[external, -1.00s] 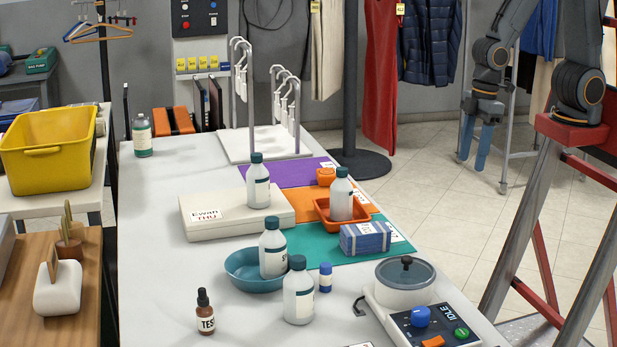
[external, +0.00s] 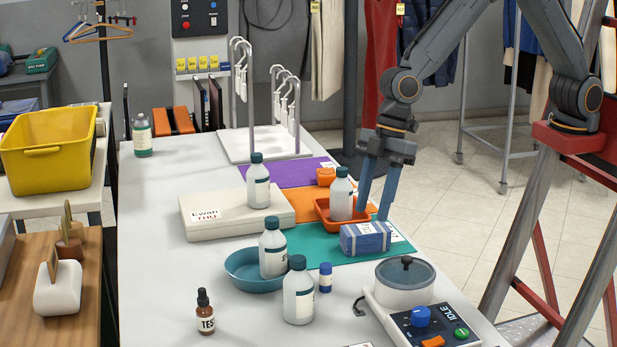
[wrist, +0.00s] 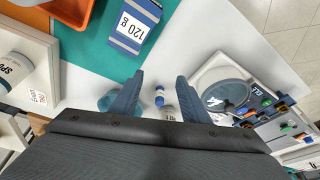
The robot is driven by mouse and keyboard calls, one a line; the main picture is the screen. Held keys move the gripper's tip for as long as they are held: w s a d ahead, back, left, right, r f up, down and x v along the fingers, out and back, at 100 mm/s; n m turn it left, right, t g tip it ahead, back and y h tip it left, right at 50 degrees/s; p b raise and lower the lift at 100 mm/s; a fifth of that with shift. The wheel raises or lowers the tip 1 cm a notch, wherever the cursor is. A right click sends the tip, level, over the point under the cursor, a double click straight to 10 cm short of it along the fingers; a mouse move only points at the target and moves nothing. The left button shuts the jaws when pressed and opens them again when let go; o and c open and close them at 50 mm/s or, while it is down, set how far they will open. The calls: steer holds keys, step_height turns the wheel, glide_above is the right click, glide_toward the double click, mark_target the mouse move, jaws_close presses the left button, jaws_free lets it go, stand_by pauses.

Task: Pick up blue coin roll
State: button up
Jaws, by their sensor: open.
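The blue coin roll (external: 325,278) stands upright on the white counter, a small blue cylinder with a white label band. It is just right of a white bottle with a dark green cap (external: 298,290). In the wrist view the coin roll (wrist: 159,96) shows small between my two fingers, at a distance below them. My gripper (external: 373,210) is open and empty, pointing down beside the orange tray, behind and to the right of the coin roll. Its open fingers also show in the wrist view (wrist: 159,80).
A striped blue bundle (external: 365,238) lies on the teal mat (external: 318,247) near my fingers. A bottle stands in the orange tray (external: 365,207). Left of the coin roll is a teal bowl (external: 240,270) with a bottle; right is a machine with a round lid (external: 405,272).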

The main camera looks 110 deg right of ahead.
steer(key=n, duration=0.2)
glide_toward(328, 264)
steer(key=shift+t+y, duration=0.3)
steer(key=shift+y, duration=0.1)
steer(key=x, duration=0.2)
steer(key=s+x, duration=0.1)
steer(key=x, duration=0.1)
steer(key=shift+w+f+b, duration=0.1)
steer(key=shift+f+b, duration=0.2)
steer(key=shift+f, duration=0.2)
steer(key=shift+d+p+x, duration=0.15)
steer(key=shift+p+x, duration=0.6)
steer(key=shift+x, duration=1.15)
steer(key=shift+d+p+x, duration=0.15)
steer(key=shift+p+x, duration=0.6)
steer(key=shift+x, duration=1.2)
steer(key=shift+w, duration=0.15)
jaws_close()
